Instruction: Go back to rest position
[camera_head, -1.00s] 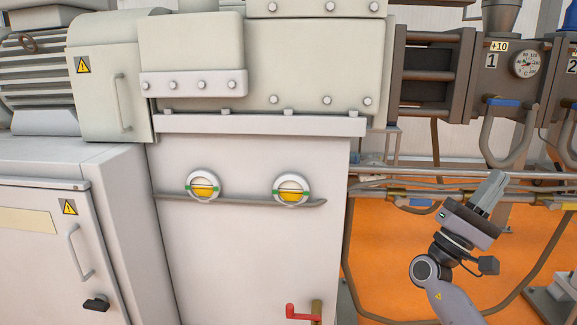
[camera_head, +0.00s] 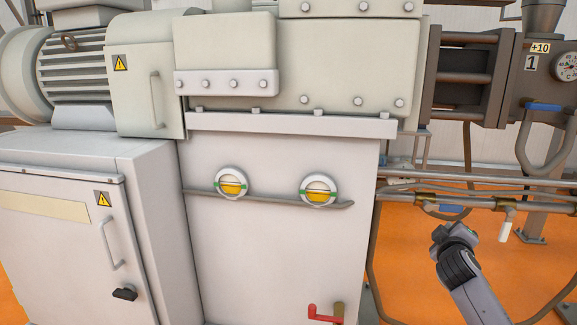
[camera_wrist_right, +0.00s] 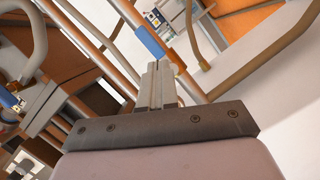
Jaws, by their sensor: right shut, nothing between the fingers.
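My right arm comes in at the lower right of the head view. Its gripper end (camera_head: 445,236) is over the orange floor, in front of the pipes, and the fingers cannot be made out clearly there. In the right wrist view the two fingers of the right gripper (camera_wrist_right: 158,72) lie together, shut and empty. A blue-wrapped piece of pipe (camera_wrist_right: 151,43) appears just beyond the tips; I see no contact. My left gripper is in neither view.
The grey machine housing (camera_head: 270,255) with two yellow sight glasses fills the middle. A red-handled valve (camera_head: 324,314) is low on its front. Horizontal pipes (camera_head: 470,203) run behind my right arm. A cabinet (camera_head: 60,245) stands at left. Orange floor (camera_head: 410,285) shows around the arm.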

